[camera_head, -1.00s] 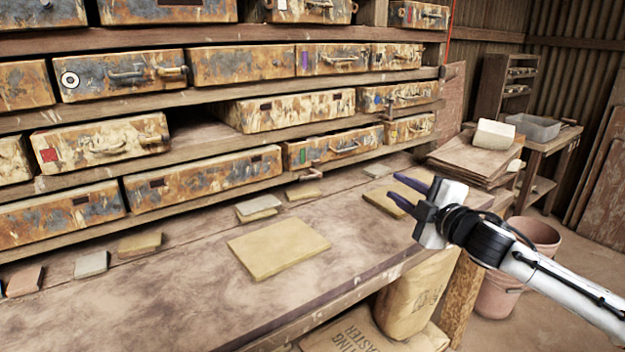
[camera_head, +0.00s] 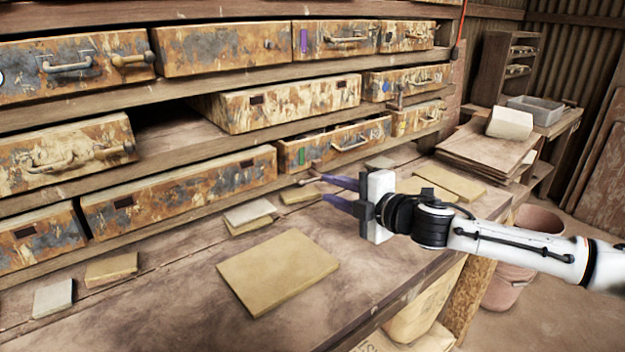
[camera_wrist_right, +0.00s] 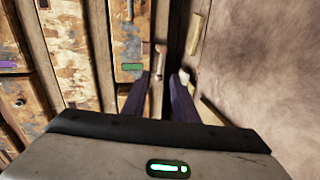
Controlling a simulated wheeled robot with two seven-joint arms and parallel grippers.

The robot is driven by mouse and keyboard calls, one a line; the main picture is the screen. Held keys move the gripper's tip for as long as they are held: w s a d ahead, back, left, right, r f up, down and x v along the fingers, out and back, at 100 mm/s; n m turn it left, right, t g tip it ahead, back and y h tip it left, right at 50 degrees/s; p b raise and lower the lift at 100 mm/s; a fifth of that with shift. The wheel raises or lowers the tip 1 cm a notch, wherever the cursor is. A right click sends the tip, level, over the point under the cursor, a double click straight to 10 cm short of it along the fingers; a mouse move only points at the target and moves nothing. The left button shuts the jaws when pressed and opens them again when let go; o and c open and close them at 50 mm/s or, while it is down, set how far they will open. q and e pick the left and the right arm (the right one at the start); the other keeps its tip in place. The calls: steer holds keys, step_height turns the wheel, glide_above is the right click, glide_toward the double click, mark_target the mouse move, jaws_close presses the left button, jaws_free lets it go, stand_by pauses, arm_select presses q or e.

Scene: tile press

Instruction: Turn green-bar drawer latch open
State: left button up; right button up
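The green-bar drawer (camera_head: 350,141) is a rusty, paint-worn drawer in the lower row, with a green bar (camera_head: 325,147) and a pale handle. The green bar also shows in the wrist view (camera_wrist_right: 131,67). A small latch with a reddish knob (camera_head: 317,166) sits at the shelf edge below this drawer; its knob (camera_wrist_right: 161,48) lies just beyond my fingertips in the wrist view. My right gripper (camera_head: 326,188) is open, its purple fingers pointing at the latch with nothing visibly between them. Contact with the latch cannot be told. My left gripper is out of view.
A tan tile (camera_head: 278,270) lies on the workbench (camera_head: 190,300), with smaller tiles along the back, near the drawers. Another tile (camera_head: 448,182) lies behind my right arm. A drawer (camera_head: 290,104) in the row above sticks out. Stacked boards (camera_head: 485,148) stand at the right.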

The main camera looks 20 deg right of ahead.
mark_target(310, 181)
steer(key=x, duration=0.7)
jaws_close()
